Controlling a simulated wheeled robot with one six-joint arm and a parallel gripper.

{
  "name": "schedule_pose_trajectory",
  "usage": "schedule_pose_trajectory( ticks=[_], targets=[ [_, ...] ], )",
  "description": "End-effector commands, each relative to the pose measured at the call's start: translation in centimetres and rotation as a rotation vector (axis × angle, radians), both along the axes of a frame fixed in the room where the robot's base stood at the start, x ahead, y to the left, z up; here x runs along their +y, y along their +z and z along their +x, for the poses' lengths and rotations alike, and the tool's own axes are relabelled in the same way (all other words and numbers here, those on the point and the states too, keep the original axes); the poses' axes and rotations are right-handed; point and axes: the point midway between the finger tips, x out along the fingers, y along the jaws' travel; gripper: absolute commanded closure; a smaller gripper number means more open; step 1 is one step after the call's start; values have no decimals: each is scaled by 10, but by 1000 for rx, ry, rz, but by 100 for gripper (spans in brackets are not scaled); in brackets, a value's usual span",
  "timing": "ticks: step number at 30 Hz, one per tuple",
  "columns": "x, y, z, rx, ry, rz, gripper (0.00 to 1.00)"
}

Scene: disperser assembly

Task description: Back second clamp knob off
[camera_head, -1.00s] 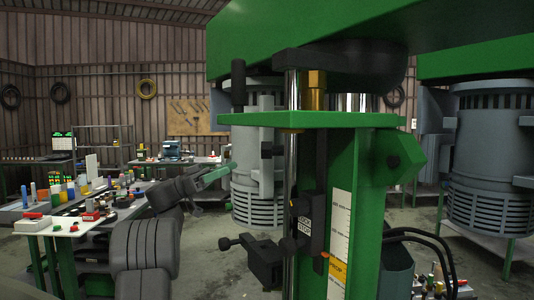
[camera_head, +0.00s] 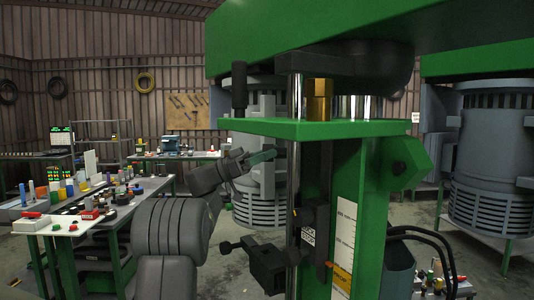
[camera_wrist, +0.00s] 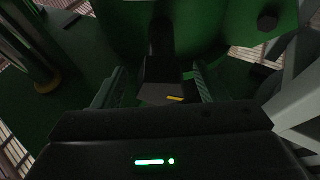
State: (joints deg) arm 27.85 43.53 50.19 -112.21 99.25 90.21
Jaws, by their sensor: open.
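My gripper (camera_head: 262,158) reaches to the green disperser stand, just left of a dark block (camera_head: 280,150) below the stand's green top plate. In the wrist view my gripper (camera_wrist: 155,88) has its two greenish jaws apart. A dark grey, knob-like part (camera_wrist: 160,72) shows between them, with a small yellow mark near its lower end. I cannot tell whether the jaws touch it. The view does not show which knob is the second one.
The green top plate (camera_head: 310,128) and a chrome rod (camera_head: 297,95) stand close to my gripper. A grey ribbed vessel (camera_head: 258,207) is behind. A cluttered workbench (camera_head: 150,187) stands left.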

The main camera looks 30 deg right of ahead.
Motion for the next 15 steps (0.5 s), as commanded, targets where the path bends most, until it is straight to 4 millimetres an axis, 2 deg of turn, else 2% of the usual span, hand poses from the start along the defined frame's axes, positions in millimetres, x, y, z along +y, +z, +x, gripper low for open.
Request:
schedule_pose_trajectory(
  ticks=[4,9,11,15],
  targets=[
    [0,0,0,0,0,0,34],
    [0,0,0,0,0,0,67],
    [0,0,0,0,0,0,77],
    [0,0,0,2,-1,2,77]
  ],
)
